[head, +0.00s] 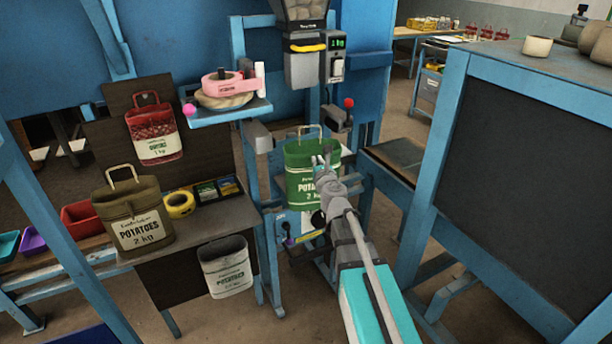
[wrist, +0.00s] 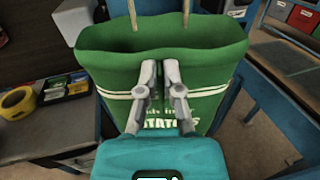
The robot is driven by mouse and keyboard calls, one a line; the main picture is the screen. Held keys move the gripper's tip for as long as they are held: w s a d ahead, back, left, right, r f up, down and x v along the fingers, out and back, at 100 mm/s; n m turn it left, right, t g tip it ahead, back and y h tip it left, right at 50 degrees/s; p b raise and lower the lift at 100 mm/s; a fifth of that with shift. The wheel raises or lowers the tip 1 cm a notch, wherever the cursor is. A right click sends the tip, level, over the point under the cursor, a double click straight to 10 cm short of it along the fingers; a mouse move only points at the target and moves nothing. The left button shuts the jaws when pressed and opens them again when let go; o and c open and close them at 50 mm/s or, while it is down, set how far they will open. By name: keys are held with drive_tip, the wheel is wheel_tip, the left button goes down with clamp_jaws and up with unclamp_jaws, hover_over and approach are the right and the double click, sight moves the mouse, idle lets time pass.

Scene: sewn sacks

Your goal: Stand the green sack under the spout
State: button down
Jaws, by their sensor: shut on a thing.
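The green sack (head: 300,181), with a white potatoes label and a pale handle, is upright below and roughly in line with the grey spout (head: 302,68). A clear vertical gap shows between spout and sack. My gripper (head: 326,158) is shut on the green sack at its front wall. In the wrist view the jaws (wrist: 160,72) pinch the sack (wrist: 108,80) just below its rim, and its mouth is open. Whether the sack's bottom rests on anything is hidden in both views.
An olive sack (head: 133,218) stands on the bench at left, beside yellow tape (head: 179,204). A red sack (head: 155,132) and a white sack (head: 226,268) hang nearby. A blue shelf (head: 230,113) with tape rolls is just left of the spout. A dark panel (head: 530,170) stands right.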

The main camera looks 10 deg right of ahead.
drive_tip(key=shift+w+d, duration=0.1)
drive_tip(key=shift+d+r, duration=0.1)
drive_tip(key=shift+d, duration=0.05)
idle(0.3)
drive_tip(key=d+r+n+g+y+p, duration=0.1)
drive_tip(key=d+r+n+y+p, duration=0.2)
drive_tip(key=d, duration=0.3)
drive_tip(key=shift+w+y, duration=0.3)
drive_tip(key=shift+y, duration=0.6)
drive_tip(key=shift+r, duration=0.1)
drive_tip(key=x, duration=1.6)
drive_tip(key=shift+w, duration=0.4)
